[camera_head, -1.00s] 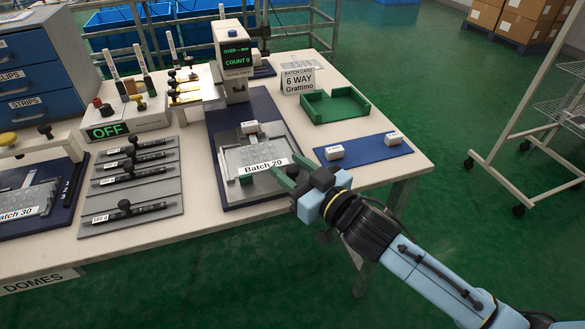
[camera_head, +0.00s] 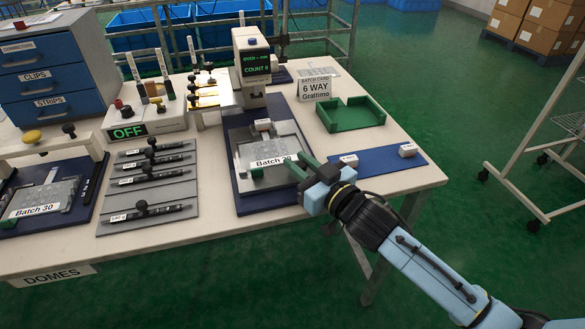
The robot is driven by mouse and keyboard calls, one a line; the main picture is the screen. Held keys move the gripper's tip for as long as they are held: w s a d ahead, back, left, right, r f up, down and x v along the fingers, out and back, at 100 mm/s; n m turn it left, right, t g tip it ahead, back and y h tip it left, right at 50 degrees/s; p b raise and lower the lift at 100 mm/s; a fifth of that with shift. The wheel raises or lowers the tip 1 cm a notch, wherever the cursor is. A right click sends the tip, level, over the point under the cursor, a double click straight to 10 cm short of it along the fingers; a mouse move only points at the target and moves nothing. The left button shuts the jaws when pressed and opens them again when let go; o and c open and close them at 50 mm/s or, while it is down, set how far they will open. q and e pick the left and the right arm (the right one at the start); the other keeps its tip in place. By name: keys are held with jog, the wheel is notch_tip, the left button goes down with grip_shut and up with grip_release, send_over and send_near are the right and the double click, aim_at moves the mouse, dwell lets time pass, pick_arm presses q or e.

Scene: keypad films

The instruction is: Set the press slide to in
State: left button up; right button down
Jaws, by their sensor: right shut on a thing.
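The press (camera_head: 254,70) is a white column with a green-lit screen reading COUNT 0. Its slide carries a grey plate (camera_head: 272,147) labelled Batch 20 and lies on a dark blue base (camera_head: 238,128), in front of the press head. A white block (camera_head: 263,125) sits at the plate's far edge. My right gripper (camera_head: 303,166) is at the right front corner of the plate, beside the label, with its green fingers low. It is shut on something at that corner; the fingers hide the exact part. My left gripper is not in view.
A green open tray (camera_head: 352,116) and a batch card (camera_head: 315,88) stand right of the press. A blue mat (camera_head: 376,162) with white blocks lies at the right front. Left are a panel of black bars (camera_head: 150,190), an OFF box (camera_head: 128,131) and a Batch 30 fixture (camera_head: 40,200).

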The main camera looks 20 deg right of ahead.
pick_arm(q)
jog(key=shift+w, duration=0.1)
pick_arm(e)
jog(key=c, duration=1.3)
grip_release()
jog(key=shift+o, duration=0.2)
jog(key=shift+s, duration=0.1)
jog(key=shift+s+d, duration=0.2)
jog(key=shift+s, duration=0.35)
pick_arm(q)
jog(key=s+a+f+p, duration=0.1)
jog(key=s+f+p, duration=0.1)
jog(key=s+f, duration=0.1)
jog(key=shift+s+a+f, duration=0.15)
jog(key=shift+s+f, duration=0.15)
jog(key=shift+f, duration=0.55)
pick_arm(e)
jog(key=v, duration=1.2)
